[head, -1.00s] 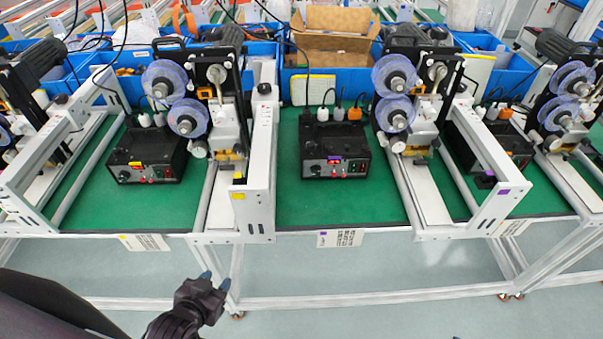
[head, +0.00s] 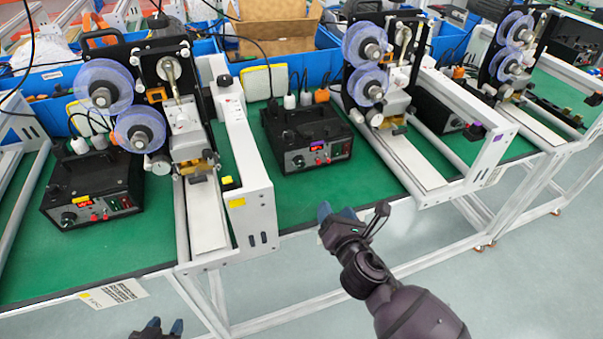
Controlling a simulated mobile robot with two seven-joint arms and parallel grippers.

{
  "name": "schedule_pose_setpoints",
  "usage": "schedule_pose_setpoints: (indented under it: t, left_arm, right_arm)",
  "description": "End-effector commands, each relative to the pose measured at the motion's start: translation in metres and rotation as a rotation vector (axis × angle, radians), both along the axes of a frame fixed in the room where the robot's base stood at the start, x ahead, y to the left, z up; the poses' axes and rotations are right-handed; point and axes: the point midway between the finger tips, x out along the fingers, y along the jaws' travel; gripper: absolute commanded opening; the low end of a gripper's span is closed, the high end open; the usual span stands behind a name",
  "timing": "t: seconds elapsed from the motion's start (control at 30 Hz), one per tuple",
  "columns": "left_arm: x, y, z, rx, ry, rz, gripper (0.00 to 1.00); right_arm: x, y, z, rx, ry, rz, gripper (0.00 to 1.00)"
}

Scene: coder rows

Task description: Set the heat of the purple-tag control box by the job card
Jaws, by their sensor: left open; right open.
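The purple-tag control box (head: 305,142) is a black box on the green bench top at the centre. Its front panel carries a small purple tag, a red display, a knob and small buttons; the display reading is too small to make out. The job card of this box does not show clearly; my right gripper is in front of the bench edge there. My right gripper (head: 336,211) is open and empty, in front of and below the box, apart from it. My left gripper (head: 164,325) is open and empty at the bottom edge, mostly cut off.
A yellow-tag control box (head: 93,192) stands at left, with a yellow-marked card (head: 114,293) on the bench edge below it. White frames with reels (head: 140,129) stand on both sides of the purple-tag box. Blue bins (head: 283,79) line the back. The green top before the box is clear.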

Motion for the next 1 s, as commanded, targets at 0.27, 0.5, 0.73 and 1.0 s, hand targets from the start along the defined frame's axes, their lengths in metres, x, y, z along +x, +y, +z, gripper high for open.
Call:
schedule_pose_setpoints:
  t: [0.27,0.5,0.73,1.0]
  left_arm:
    - [-0.008,-0.001,-0.027,-0.002,0.032,0.000,0.41]
    - [-0.009,-0.002,-0.029,-0.004,0.033,0.000,0.41]
    - [-0.009,-0.002,-0.033,-0.004,0.035,0.000,0.41]
    - [-0.010,-0.003,-0.041,-0.004,0.045,-0.002,0.41]
  right_arm:
    - [0.026,0.037,0.009,-0.538,-0.248,0.106,0.56]
    - [0.037,0.046,0.015,-0.645,-0.303,0.116,0.56]
    - [0.070,0.056,0.014,-0.642,-0.301,0.118,0.56]
    - [0.112,0.066,0.013,-0.640,-0.299,0.118,0.56]
